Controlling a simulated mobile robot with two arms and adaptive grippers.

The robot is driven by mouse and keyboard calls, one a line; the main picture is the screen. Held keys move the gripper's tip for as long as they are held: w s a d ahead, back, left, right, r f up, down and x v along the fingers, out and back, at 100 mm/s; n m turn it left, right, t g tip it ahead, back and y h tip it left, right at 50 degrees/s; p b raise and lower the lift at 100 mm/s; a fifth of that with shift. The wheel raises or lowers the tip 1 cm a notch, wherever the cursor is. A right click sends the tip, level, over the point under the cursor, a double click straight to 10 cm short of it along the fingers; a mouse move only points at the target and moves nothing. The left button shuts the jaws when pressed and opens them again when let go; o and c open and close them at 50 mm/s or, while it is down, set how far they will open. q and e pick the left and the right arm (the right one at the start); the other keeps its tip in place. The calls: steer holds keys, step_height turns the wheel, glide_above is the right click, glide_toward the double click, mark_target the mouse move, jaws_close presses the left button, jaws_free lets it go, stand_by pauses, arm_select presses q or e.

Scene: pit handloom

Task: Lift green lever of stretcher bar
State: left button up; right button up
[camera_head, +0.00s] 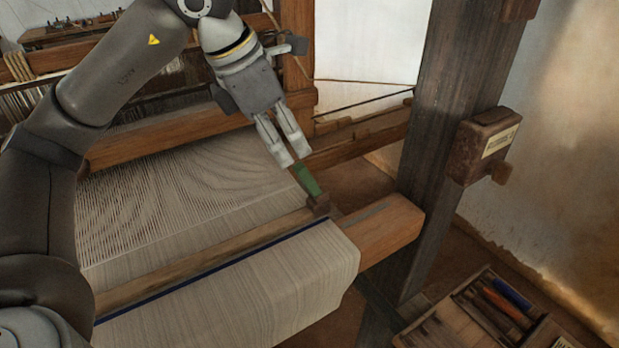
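The green lever (308,182) stands tilted at the right end of the wooden stretcher bar (205,263), which lies across the pale woven cloth. The lever's lower end meets a small brown block (319,204). My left gripper (293,158) reaches down from above, with its two pale fingertips close together at the lever's upper end. The fingertips partly hide that end. I cannot tell whether they touch or hold it. My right gripper is not in view.
A thick wooden post (440,130) rises right of the cloth beam (392,228), with a brown box (484,146) on its side. A tool tray (425,330) with several tools is at lower right. Pale warp threads (180,195) stretch behind the bar.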

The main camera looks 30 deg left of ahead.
mark_target(306, 176)
arm_select(q)
steer(key=p+x, duration=0.1)
steer(key=x, duration=0.9)
steer(key=shift+p, duration=0.4)
jaws_close()
